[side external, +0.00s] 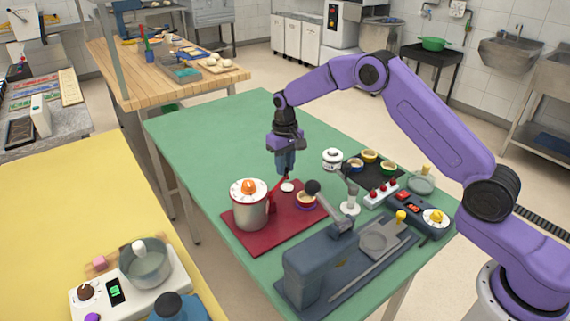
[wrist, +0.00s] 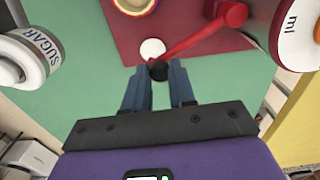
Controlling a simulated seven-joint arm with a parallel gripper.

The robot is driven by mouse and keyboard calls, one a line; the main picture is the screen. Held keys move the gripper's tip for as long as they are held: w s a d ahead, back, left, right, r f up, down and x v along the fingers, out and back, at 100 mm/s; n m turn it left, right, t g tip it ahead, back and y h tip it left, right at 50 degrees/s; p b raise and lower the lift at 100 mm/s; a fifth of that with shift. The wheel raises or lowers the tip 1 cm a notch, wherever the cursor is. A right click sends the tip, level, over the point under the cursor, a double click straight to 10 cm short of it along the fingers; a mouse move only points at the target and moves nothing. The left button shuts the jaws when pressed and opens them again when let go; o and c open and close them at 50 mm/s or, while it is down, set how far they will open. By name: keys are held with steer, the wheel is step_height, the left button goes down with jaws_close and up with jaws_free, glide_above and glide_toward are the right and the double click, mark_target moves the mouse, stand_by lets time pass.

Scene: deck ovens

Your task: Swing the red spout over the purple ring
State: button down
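The red spout (wrist: 200,36) sticks out from the white pot (side external: 250,212) and ends in a black knob (wrist: 158,70). In the wrist view the knob sits between the two blue fingers of my gripper (wrist: 158,76) and fills the narrow gap, so the gripper looks shut on it. In the side view my gripper (side external: 285,168) points down over the spout (side external: 277,188). The purple ring (side external: 306,206) is around a small bowl right of the spout's end; it is cut off at the top in the wrist view (wrist: 136,12). A white disc (wrist: 152,48) lies beside the knob.
Pot and ring stand on a red mat (side external: 258,240) on the green table (side external: 200,130). A white sugar jar (side external: 332,158) stands near.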

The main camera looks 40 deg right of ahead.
steer(key=s+m, duration=0.3)
steer(key=m, duration=0.1)
steer(key=s+m, duration=0.2)
steer(key=shift+s+d+m, duration=0.3)
steer(key=shift+d+m, duration=0.1)
steer(key=shift+s+a+m, duration=0.2)
steer(key=shift+s+m, duration=0.7)
steer(key=shift+m, duration=0.3)
steer(key=c, duration=0.9)
jaws_free()
steer(key=shift+s, duration=0.1)
steer(key=shift+c, duration=0.2)
step_height(320, 180, up, 18)
steer(key=shift+f, duration=0.25)
